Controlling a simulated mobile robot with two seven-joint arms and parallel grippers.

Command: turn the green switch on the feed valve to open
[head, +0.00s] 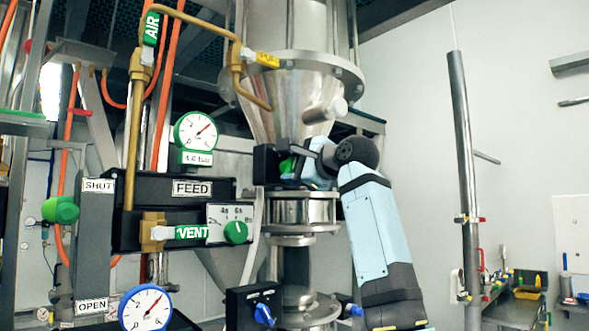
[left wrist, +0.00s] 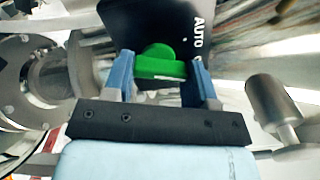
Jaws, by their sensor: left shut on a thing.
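A green switch (head: 286,165) sits on the front of a black box (head: 264,160) below the steel hopper in the head view. My left gripper (head: 304,164) reaches it from the right. In the left wrist view the green switch (left wrist: 160,68) is between the blue fingers of my left gripper (left wrist: 162,74), which is shut on it. The black box (left wrist: 150,22) behind it reads AUTO; its other lettering is hidden. A FEED label (head: 192,188) marks a black actuator at left, with a green knob (head: 62,210) between SHUT and OPEN labels. My right gripper is not in view.
The steel hopper (head: 295,95) and pipe flanges stand close to my left gripper. A lower black box with a blue knob (head: 264,314) sits below. A VENT valve handle (head: 192,233) and gauges are at left. Open space lies right of my arm, before a steel post (head: 463,150).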

